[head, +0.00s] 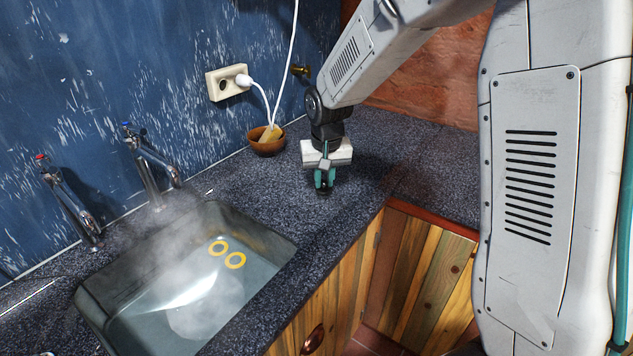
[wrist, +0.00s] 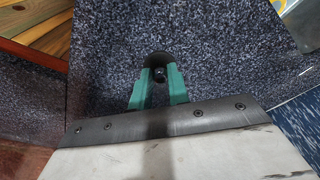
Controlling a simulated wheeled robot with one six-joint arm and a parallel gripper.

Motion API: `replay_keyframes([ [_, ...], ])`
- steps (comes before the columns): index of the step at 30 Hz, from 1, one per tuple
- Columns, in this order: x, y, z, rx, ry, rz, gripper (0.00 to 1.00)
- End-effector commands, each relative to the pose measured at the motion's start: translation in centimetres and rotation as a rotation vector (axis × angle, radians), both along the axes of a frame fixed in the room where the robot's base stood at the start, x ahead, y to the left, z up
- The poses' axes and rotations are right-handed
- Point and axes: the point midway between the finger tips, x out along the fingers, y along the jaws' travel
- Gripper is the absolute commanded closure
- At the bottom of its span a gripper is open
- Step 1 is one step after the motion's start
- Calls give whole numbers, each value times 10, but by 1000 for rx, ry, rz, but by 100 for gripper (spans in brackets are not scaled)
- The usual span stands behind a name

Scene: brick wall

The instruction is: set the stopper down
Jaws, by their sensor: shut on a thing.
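My gripper (head: 325,182) is over the dark speckled counter (head: 362,158), to the right of the sink, with its green fingers pointing down. It is shut on the stopper, a small dark round piece that shows at the fingertips in the wrist view (wrist: 158,59). In the head view the stopper (head: 325,191) is mostly hidden by the fingers. It is at or just above the counter surface; I cannot tell whether it touches.
A wooden bowl (head: 262,148) and a plugged-in socket (head: 222,83) are near the wall. Counter around my gripper is clear; its front edge is close.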

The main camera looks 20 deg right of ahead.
Motion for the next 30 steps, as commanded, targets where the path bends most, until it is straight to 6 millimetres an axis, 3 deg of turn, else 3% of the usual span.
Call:
replay_keyframes([
  [3, 25, -4, -3, 0, 0, -1, 100],
  [8, 40, -6, -4, 0, 0, -1, 100],
  [18, 40, -5, -38, 0, 2, 2, 100],
  [29, 40, -5, -42, 0, 0, 2, 100],
  [30, 41, -5, -42, 0, 0, 2, 77],
])
